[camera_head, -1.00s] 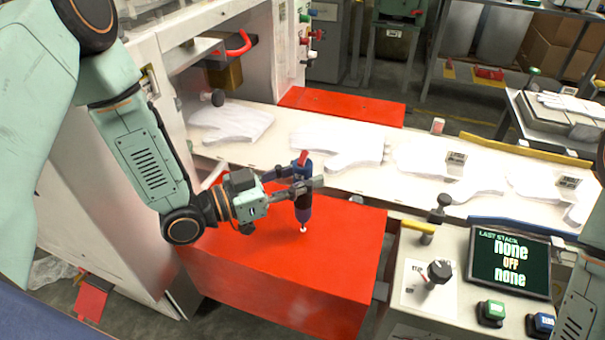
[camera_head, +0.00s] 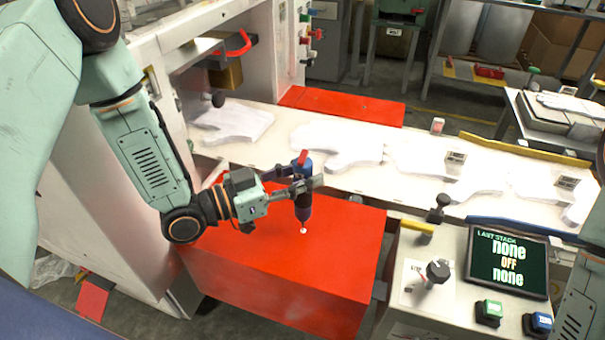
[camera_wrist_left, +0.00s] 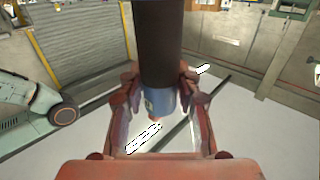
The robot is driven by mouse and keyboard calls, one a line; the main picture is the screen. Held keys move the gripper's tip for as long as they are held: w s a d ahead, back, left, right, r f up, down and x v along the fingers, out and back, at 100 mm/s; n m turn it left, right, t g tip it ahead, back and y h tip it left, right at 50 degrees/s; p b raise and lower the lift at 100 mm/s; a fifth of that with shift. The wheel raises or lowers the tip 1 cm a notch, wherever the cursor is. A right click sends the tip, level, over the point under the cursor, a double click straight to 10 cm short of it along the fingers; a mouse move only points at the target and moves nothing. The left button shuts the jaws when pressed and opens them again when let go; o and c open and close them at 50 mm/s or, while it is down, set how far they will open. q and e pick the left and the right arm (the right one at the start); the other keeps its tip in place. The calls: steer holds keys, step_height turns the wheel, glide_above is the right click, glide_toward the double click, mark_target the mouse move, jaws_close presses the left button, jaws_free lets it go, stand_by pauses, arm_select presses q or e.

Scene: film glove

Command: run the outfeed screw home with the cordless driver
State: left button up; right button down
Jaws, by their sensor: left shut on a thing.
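The cordless driver (camera_head: 303,200) is blue and dark with a red part at its top. It stands upright over the red cover (camera_head: 290,262). My left gripper (camera_head: 304,186) is shut on the driver's body. The left wrist view shows the dark driver body (camera_wrist_left: 160,50) between the two fingers (camera_wrist_left: 157,95). A small pale screw head (camera_head: 303,231) shows at the driver's lower tip, on the red top. Whether the tip touches it I cannot tell. My right gripper is not in view.
A white conveyor (camera_head: 270,148) carries several white gloves (camera_head: 335,143) behind the red cover. A white machine housing (camera_head: 100,220) stands at the left.

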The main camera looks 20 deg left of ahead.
mark_target(302, 156)
arm_select(q)
steer(key=shift+r+p, duration=2.25)
steer(key=shift+r, duration=0.45)
steer(key=shift+f, duration=0.1)
